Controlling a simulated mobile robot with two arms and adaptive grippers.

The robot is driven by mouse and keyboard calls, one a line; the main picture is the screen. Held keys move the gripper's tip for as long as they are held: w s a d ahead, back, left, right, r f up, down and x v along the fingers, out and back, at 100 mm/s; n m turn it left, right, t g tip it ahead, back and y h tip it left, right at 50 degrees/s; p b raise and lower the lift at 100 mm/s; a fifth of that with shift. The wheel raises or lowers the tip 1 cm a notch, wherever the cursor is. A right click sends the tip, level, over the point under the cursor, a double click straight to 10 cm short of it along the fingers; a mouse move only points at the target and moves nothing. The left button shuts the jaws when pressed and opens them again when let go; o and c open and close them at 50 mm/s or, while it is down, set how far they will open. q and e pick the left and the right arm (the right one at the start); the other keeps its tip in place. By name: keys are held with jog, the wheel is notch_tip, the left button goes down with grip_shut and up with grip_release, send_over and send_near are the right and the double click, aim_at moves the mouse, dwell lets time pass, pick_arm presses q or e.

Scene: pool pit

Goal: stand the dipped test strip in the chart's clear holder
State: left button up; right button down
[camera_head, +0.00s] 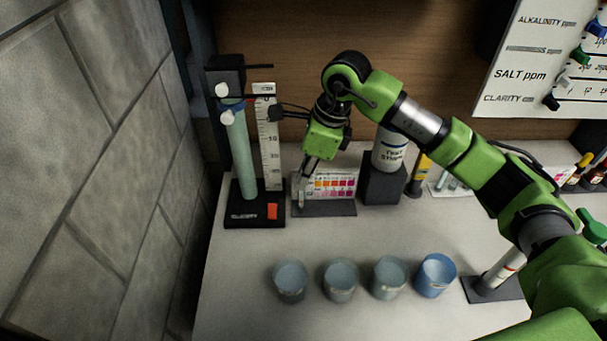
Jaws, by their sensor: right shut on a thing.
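My right gripper (306,172) reaches down at the left end of the colour chart (334,185), which stands on a dark base (325,208). The gripper is shut on the test strip, a thin pale piece (301,195) at the fingertips. The strip's lower end is close to the chart's left side. The clear holder cannot be made out, and I cannot tell whether the strip is inside it. My left gripper is not in view.
The clarity stand (238,160) with its tube and ruler is just left of the gripper. The test strips bottle (390,150) stands on a dark block (384,185) to the right. Several cups (340,281) stand in front. The counter between is clear.

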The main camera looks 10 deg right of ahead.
jog(key=shift+f+b, duration=0.45)
jog(key=shift+f, duration=0.05)
dwell(0.8)
jog(key=c, duration=2)
grip_release()
jog(key=shift+r, duration=0.1)
jog(key=shift+r+p, duration=1.6)
jog(key=shift+r, duration=1.85)
